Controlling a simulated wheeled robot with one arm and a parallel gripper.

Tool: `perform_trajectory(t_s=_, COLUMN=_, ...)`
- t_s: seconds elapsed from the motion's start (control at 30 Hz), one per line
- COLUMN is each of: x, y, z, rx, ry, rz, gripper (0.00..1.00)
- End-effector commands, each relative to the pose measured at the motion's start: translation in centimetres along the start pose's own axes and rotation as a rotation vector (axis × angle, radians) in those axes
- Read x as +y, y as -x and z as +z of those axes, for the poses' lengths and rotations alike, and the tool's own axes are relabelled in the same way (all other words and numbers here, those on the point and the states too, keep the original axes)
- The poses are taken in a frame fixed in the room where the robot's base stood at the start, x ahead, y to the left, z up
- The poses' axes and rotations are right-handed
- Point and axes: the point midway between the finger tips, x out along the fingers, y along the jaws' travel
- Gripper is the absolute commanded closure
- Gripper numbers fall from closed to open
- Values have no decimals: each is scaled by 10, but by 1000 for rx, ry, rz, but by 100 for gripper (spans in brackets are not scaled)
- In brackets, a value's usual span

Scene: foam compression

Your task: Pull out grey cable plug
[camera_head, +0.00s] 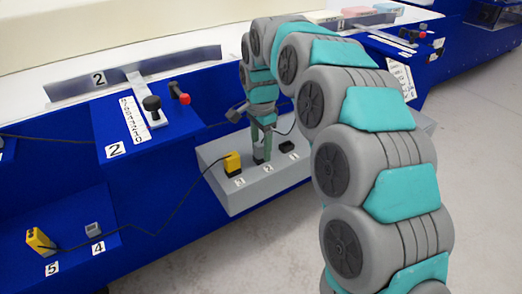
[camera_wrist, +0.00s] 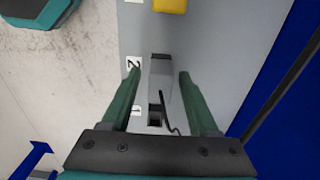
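The grey cable plug (camera_wrist: 161,82) stands at the socket marked 2 on the grey panel (camera_head: 230,200). In the wrist view it lies between the two green fingers of my gripper (camera_wrist: 158,74), with a visible gap on each side. My gripper (camera_head: 262,150) is open and points down over label 2 in the head view, where its fingers hide most of the plug. A thin dark cable (camera_wrist: 172,125) runs near the plug's lower end in the wrist view.
A yellow plug (camera_head: 232,163) stands at label 3, left of my gripper. A dark socket (camera_head: 287,147) sits at label 1. Another yellow plug (camera_head: 40,240) and a small grey socket (camera_head: 93,229) sit on the lower blue ledge. A black-and-red-knobbed control box (camera_head: 150,150) stands behind.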

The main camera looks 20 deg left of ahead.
Motion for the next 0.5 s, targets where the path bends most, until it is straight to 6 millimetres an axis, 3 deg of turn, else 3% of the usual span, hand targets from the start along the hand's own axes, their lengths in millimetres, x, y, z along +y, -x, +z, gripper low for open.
perform_trajectory(t_s=0.07, x=0, y=0, z=0, rx=0, ry=0, rz=0, gripper=50)
perform_trajectory(t_s=0.5, x=0, y=0, z=0, rx=0, ry=0, rz=0, gripper=99)
